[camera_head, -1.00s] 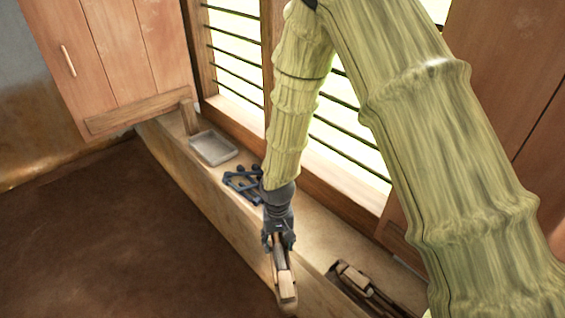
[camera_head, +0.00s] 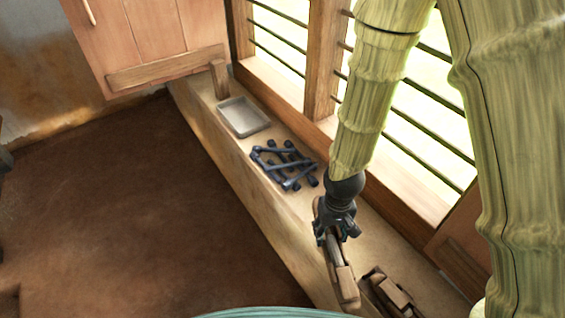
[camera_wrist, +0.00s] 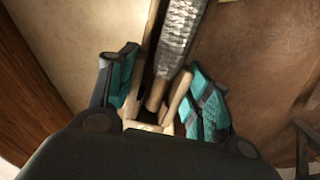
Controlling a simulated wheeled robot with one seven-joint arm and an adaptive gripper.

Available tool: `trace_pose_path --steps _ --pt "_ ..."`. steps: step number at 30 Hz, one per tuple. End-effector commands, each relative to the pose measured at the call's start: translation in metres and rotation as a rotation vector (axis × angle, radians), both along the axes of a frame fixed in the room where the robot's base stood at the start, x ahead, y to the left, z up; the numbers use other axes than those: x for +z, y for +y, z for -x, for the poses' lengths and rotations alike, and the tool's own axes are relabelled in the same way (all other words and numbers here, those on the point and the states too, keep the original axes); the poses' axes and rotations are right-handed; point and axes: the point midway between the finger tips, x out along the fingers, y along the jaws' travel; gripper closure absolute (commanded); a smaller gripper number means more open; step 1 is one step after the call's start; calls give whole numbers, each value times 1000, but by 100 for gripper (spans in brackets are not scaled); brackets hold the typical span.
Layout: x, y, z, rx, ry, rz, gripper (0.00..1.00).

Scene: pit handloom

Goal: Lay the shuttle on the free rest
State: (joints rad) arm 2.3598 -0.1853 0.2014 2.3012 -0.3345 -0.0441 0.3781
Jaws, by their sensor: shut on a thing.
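The shuttle (camera_head: 343,283) is a long, narrow wooden piece with a hollow middle, held above the window ledge. In the wrist view, a grey wound bobbin (camera_wrist: 180,38) lies in the shuttle's hollow, between its pale wooden sides (camera_wrist: 147,58). My gripper (camera_head: 335,232) is shut on the shuttle, with teal-padded fingers (camera_wrist: 165,98) on either side of it. A similar wooden piece (camera_head: 392,291) with dark parts lies on the ledge to the right of the held shuttle. I cannot make out a free rest clearly.
The pale ledge (camera_head: 232,158) runs below the barred window. A grey metal tray (camera_head: 243,131) and a heap of dark blue rods (camera_head: 285,165) lie on it. A wooden post (camera_head: 219,78) stands at its far end. The brown floor (camera_head: 140,220) at left is open.

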Motion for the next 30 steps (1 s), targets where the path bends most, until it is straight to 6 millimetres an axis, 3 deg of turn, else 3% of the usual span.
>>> trace_pose_path --steps 4,8,24,30 --pt "-5 -3 11 29 0 1 87" --pt "-4 -6 3 36 -1 0 87" --pt "-12 -29 -102 36 -2 -1 87" --pt "-17 -37 -132 36 0 0 87"
